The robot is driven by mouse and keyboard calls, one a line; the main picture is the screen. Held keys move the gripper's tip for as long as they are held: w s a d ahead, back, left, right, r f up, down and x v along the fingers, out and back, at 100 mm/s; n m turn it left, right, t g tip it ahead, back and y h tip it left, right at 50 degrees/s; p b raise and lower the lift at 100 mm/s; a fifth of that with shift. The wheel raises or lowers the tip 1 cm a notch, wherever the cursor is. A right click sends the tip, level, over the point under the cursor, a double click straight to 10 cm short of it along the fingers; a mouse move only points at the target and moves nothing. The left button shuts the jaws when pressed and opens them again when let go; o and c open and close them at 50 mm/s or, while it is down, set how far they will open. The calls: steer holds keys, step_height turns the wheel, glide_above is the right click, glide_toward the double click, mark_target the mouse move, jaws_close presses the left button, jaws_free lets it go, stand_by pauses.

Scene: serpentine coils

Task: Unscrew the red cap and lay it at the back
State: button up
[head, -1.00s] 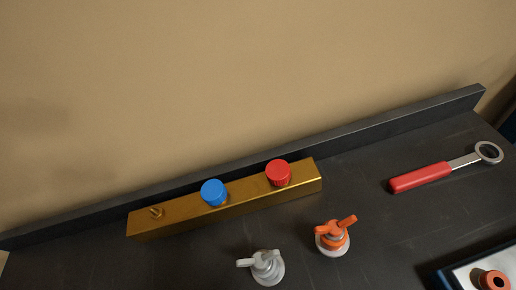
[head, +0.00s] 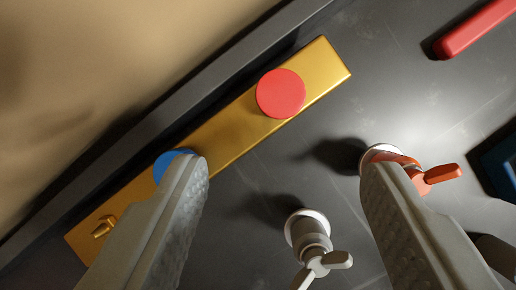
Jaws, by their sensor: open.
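The red cap (head: 281,93) sits on the right part of a brass bar (head: 232,125), seen nearly from above. A blue cap (head: 172,164) sits farther left on the same bar, partly hidden by my left finger. A small brass stud (head: 103,227) stands bare at the bar's left end. My gripper (head: 281,168) is open and empty, its two grey fingers wide apart. The red cap lies above the gap between the fingertips in the picture, and no finger touches it.
A grey wing-handled fitting (head: 311,238) stands between the fingers. An orange-handled one (head: 430,177) is partly behind the right finger. A red tool handle (head: 480,25) lies at upper right. A dark raised edge (head: 190,100) runs behind the bar.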

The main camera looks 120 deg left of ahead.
mark_target(274, 96)
steer(key=x, duration=0.9)
steer(key=shift+w+d+f, duration=0.1)
steer(key=shift+w+f, duration=0.05)
steer(key=shift+f, duration=0.1)
steer(key=c, duration=1.1)
steer(key=shift+n+t+y, duration=0.4)
steer(key=shift+n+y, duration=0.2)
steer(key=shift+n, duration=0.9)
steer(key=shift+r, duration=0.1)
steer(key=shift+n, duration=0.5)
steer(key=shift+n+y, duration=0.7)
steer(key=shift+n, duration=0.3)
